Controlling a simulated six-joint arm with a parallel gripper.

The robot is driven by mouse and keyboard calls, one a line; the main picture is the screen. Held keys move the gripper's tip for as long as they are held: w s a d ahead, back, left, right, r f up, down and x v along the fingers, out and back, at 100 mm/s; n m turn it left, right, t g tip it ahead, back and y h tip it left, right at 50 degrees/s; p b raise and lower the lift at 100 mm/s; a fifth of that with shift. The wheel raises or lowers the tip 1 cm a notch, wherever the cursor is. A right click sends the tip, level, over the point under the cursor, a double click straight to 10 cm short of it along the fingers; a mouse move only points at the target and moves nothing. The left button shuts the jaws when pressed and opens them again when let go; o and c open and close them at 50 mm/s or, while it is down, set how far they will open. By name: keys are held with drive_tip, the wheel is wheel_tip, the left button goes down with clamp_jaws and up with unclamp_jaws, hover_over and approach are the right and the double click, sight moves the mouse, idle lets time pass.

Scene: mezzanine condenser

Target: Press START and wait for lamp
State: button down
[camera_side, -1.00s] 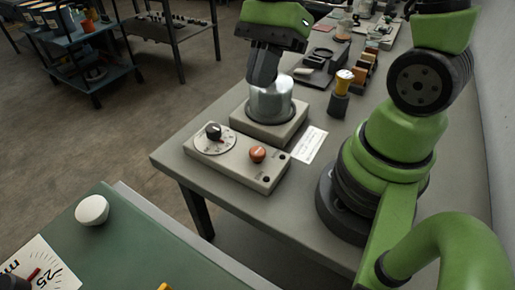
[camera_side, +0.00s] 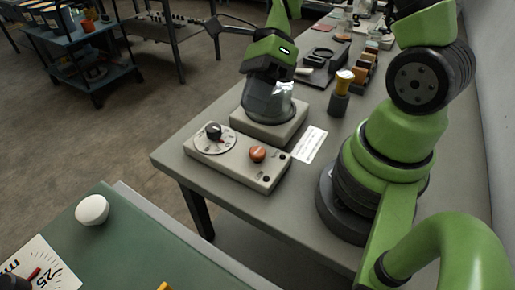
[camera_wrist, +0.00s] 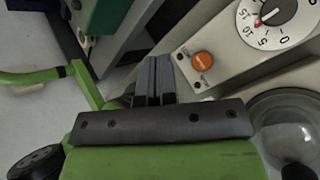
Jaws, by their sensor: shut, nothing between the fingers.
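The grey control box (camera_side: 232,166) sits near the front edge of the grey bench. It carries a dial with a black knob (camera_side: 213,131), an orange-red round button (camera_side: 257,154) and two small dark round spots (camera_side: 267,175) at its right end; none looks lit. The button also shows in the wrist view (camera_wrist: 203,61), with lettering beside it too small to read. My gripper (camera_wrist: 154,62) is shut and empty, its fingertips left of the button in that view. Contact is not visible. In the side view it is behind the box, over the vessel, its fingertips hard to make out.
A shiny rounded vessel (camera_side: 284,104) stands on a pale base behind the box; it also shows in the wrist view (camera_wrist: 289,123).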

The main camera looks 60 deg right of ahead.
sight(255, 149)
drive_tip(key=shift+f, duration=3.85)
drive_tip(key=shift+f, duration=0.4)
drive_tip(key=shift+f, duration=0.65)
drive_tip(key=shift+r, duration=1.1)
drive_tip(key=shift+r, duration=2.5)
drive_tip(key=shift+r, duration=0.1)
